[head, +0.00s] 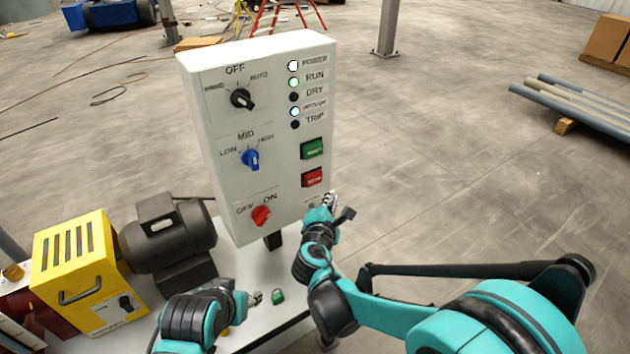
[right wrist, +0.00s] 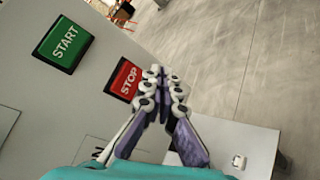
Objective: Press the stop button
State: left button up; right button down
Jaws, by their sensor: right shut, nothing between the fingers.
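The red stop button (head: 312,178) is on the right side of the white control panel's front, just below the green start button (head: 312,149). The right wrist view shows the stop button (right wrist: 124,79) and start button (right wrist: 63,43) up close. My right gripper (head: 329,200) is at the panel's lower right, just below and right of the stop button. In the right wrist view its closed, empty fingertips (right wrist: 165,80) overlap the button's right edge; I cannot tell whether they touch it. My left gripper (head: 254,298) is low, over the table; its fingers are too small to read.
The control panel (head: 230,120) has black, blue and red knobs. Its power, run and third-from-bottom-area lamps look partly lit. A green padlock (head: 278,296) lies on the table beside my left gripper. A motor (head: 165,235) and yellow box (head: 75,270) stand left.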

aim_at(318, 180)
jog(key=shift+w+a, duration=0.7)
jog(key=shift+w, duration=0.25)
jog(key=shift+w+a, duration=0.7)
jog(key=shift+w, duration=0.25)
jog(key=shift+w, duration=0.1)
jog(key=shift+w+a, duration=0.2)
jog(key=shift+w, duration=0.05)
jog(key=shift+w+a, duration=0.4)
jog(key=shift+w, duration=0.1)
dwell(0.9)
jog(key=shift+s+b, duration=0.1)
jog(key=shift+b, duration=0.2)
jog(key=shift+s+d, duration=0.6)
jog(key=shift+s, duration=0.15)
jog(key=shift+s+d, duration=0.75)
jog(key=shift+s, duration=0.3)
jog(key=shift+s+d, duration=0.75)
jog(key=shift+s, duration=0.25)
jog(key=shift+d, duration=0.1)
